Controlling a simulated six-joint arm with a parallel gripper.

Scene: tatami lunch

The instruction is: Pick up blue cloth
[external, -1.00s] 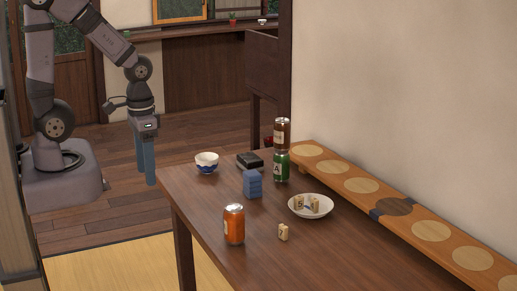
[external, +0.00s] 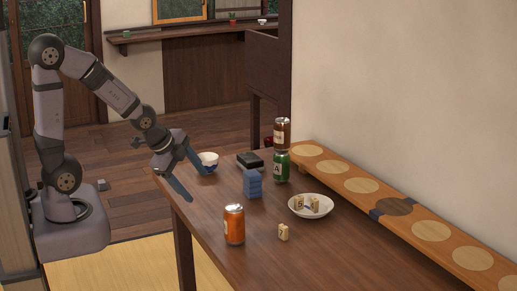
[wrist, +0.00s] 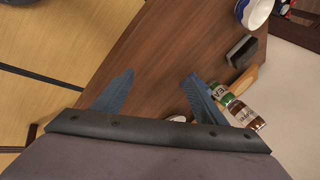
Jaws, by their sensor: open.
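The blue cloth (external: 253,184) looks like a small upright blue block on the wooden table, between the bowl and the white plate in the external view. I cannot pick it out in the wrist view; my right finger may hide it. My gripper (external: 198,186) is open and empty, with its two blue fingers apart. It is at the table's near left edge, left of the cloth and not touching it. In the wrist view my gripper (wrist: 159,75) has bare table between its fingertips.
A blue-and-white bowl (external: 208,160) stands just behind my gripper. A black box (external: 250,160), a green can (external: 281,168) and a brown can (external: 282,133) stand behind the cloth. An orange can (external: 234,225), a tile (external: 283,233) and a white plate (external: 324,212) holding tiles are nearer.

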